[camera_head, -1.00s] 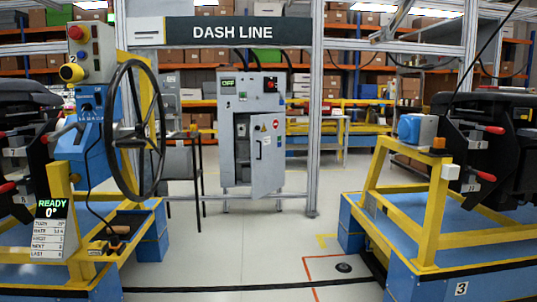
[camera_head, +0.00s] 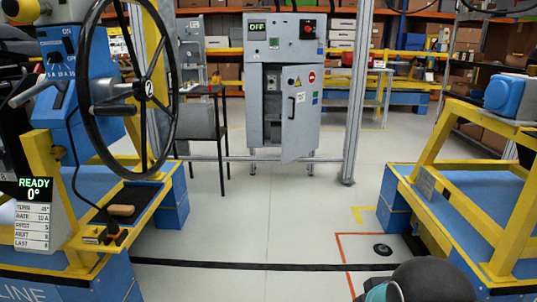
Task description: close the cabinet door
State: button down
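The grey cabinet (camera_head: 254,95) stands on legs at the back centre, with an OFF display and a red button on its upper part. Its lower door (camera_head: 305,130) is open, hinged on the right, with its free left edge swung out toward me. A dark vertical handle (camera_head: 291,110) is near that free edge. The inside of the cabinet (camera_head: 271,105) shows left of the door. My gripper is not in view. A dark rounded piece with a teal band at the bottom right seems to be part of my arm, well short of the cabinet.
A black steering wheel (camera_head: 128,90) and blue-yellow bench (camera_head: 160,192) stand at left; another blue-yellow bench (camera_head: 450,190) is at right. A thin black stand (camera_head: 222,140) is left of the cabinet, a metal post (camera_head: 357,100) to its right. Floor (camera_head: 275,210) between benches is clear.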

aim_at(301, 109)
jog(key=i, duration=3.45)
jog(key=z, duration=0.1)
